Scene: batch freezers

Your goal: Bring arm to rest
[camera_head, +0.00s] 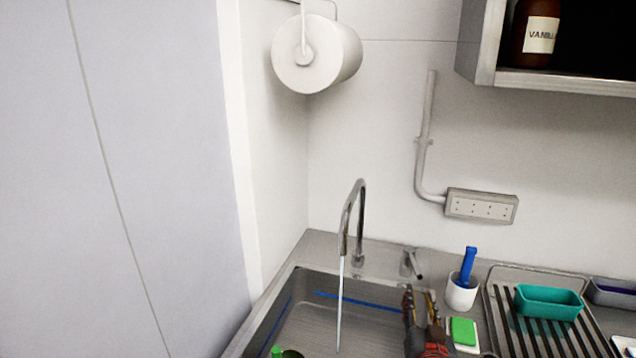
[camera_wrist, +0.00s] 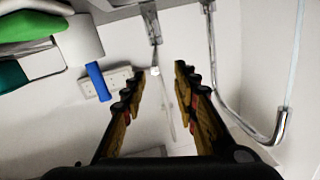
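My gripper (camera_head: 419,300) is at the bottom of the head view, over the right rim of the sink, in front of the tap lever (camera_head: 412,262). In the wrist view my gripper (camera_wrist: 158,78) shows two brown and black fingers spread apart with nothing held between them. The tap lever (camera_wrist: 151,22) appears beyond the fingertips there, apart from them. The rest of my arm is mostly out of view or hidden behind the gripper.
The faucet (camera_head: 358,215) runs water into the sink (camera_head: 290,300). Right of my gripper are a green sponge (camera_head: 463,331), a white cup (camera_head: 461,292) with a blue-handled tool, and a drying rack (camera_head: 500,320) holding a teal tub (camera_head: 548,302). A shelf (camera_head: 560,80) overhangs upper right.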

